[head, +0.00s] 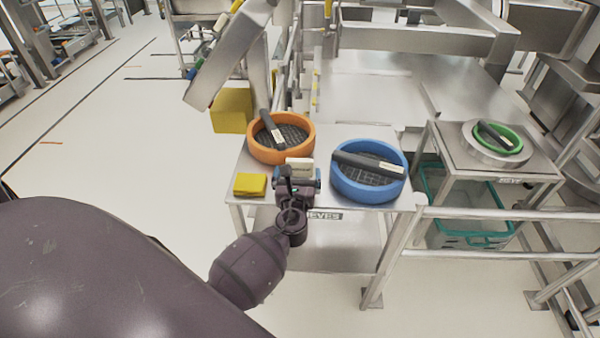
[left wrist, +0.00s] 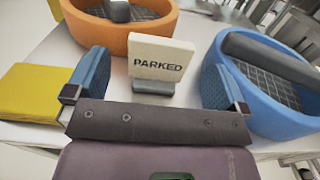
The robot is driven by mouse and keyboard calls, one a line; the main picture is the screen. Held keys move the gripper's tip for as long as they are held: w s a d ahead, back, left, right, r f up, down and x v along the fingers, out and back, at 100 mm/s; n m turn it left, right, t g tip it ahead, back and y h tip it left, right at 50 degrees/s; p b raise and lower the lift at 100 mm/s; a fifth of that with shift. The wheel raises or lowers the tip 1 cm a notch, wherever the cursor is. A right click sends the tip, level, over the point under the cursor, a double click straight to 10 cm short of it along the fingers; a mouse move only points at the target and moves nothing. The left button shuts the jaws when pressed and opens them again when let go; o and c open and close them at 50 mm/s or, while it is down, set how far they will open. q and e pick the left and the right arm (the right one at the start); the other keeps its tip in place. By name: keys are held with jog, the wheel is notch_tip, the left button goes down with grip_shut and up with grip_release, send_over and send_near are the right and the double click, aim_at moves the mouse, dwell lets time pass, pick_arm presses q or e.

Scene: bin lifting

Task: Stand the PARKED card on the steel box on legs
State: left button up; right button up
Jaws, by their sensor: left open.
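The PARKED card (head: 300,166) is a small cream block with black lettering. It stands upright in a dark base on the table labelled for sieves (head: 236,160), between the orange and blue sieves. In the left wrist view the card (left wrist: 160,58) faces me. My left gripper (head: 299,180) is open, and its blue fingers (left wrist: 155,85) are spread to the left and right of the card, with visible gaps. Large steel bodywork (head: 375,95) stands behind the table; I cannot tell for sure which part is the steel box on legs. My right gripper is not in view.
An orange sieve (head: 254,150) and a blue sieve (head: 368,195), each holding a dark-handled tool, flank the card. Yellow cloths (head: 250,184) lie at the table's left. Steel rails (head: 480,213) and a stand with a green sieve (head: 517,131) are to the right.

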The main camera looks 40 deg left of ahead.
aim_at(300, 164)
pick_arm(q)
jog(key=shift+x, duration=2.65)
jog(key=shift+c, duration=0.2)
jog(key=c, duration=0.8)
